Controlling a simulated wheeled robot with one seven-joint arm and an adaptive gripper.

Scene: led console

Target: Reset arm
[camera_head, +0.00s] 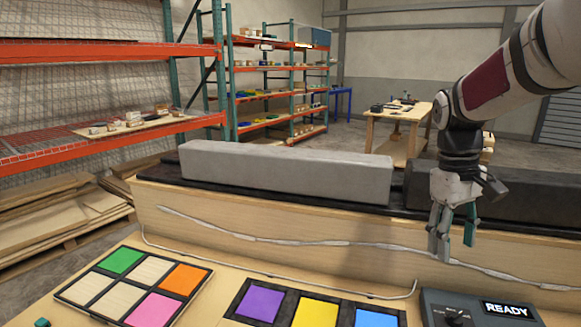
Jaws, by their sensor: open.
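My gripper (454,232) hangs at the right, fingers pointing down and apart, with nothing seen between them. It is in front of the wooden ledge and above the dark control box (480,308), which has a knob and a lit "READY" display. To the left lies a panel (100,291) with green, orange and pink squares and pale wooden ones. A dark strip (280,307) with purple, yellow and blue squares lies in the middle. The lower parts of the strip and box are cut off by the frame.
A long grey block (285,174) and a dark block (510,196) lie on the wooden ledge (190,206) behind the panels. A pale cable (270,240) runs along the ledge's front. A small teal cube (42,322) is at the lower left. Shelves and a workbench (398,118) stand farther back.

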